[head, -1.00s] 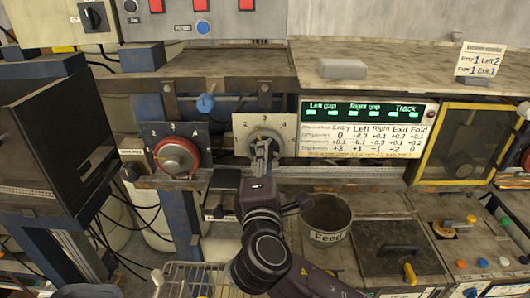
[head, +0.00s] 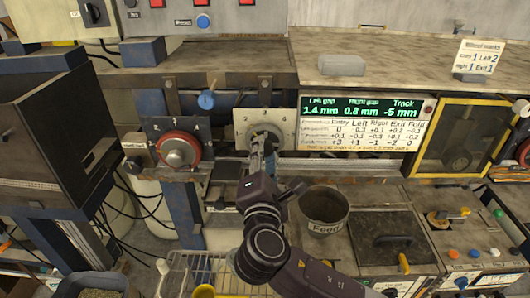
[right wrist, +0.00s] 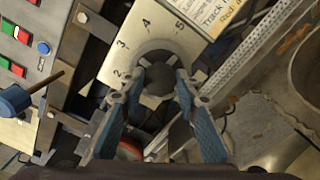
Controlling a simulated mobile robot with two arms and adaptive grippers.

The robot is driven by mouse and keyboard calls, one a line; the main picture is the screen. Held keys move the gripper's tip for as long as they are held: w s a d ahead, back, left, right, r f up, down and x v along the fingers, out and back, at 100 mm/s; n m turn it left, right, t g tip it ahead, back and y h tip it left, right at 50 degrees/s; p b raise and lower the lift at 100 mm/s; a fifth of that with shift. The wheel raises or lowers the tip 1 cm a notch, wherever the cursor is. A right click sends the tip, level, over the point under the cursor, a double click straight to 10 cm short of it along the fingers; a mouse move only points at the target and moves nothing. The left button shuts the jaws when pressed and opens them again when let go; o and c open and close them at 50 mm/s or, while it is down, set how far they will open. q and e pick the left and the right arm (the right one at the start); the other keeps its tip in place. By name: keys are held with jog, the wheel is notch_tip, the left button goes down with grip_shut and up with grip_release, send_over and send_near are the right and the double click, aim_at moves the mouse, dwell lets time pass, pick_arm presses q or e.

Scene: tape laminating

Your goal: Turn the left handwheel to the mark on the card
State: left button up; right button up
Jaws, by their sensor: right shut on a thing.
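A grey handwheel (head: 264,132) sits on a pale numbered plate (head: 242,118) in the middle of the machine front. It also shows in the right wrist view (right wrist: 160,60), with numbers around it. My right gripper (head: 262,150) is shut on this grey handwheel, its two fingers (right wrist: 158,92) on either side of the hub. A red-rimmed handwheel (head: 168,139) on a dark plate is to the left, untouched. I cannot tell for certain which wheel is the one named left. The card (head: 478,56) at the upper right reads Left 2. My left gripper is not in view.
A green display (head: 367,107) reads left gap 1.4 mm, right gap 0.8 mm, track -5 mm. A table of numbers (head: 360,134) is below it. A feed bucket (head: 323,222) stands right of my forearm. A blue knob (head: 207,101) hangs above and left of the grey wheel.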

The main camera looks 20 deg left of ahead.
jog(key=shift+f, duration=0.25)
jog(key=o, duration=1)
jog(key=shift+o, duration=0.7)
jog(key=shift+s+r, duration=0.1)
jog(key=shift+r, duration=0.05)
jog(key=v, duration=1.2)
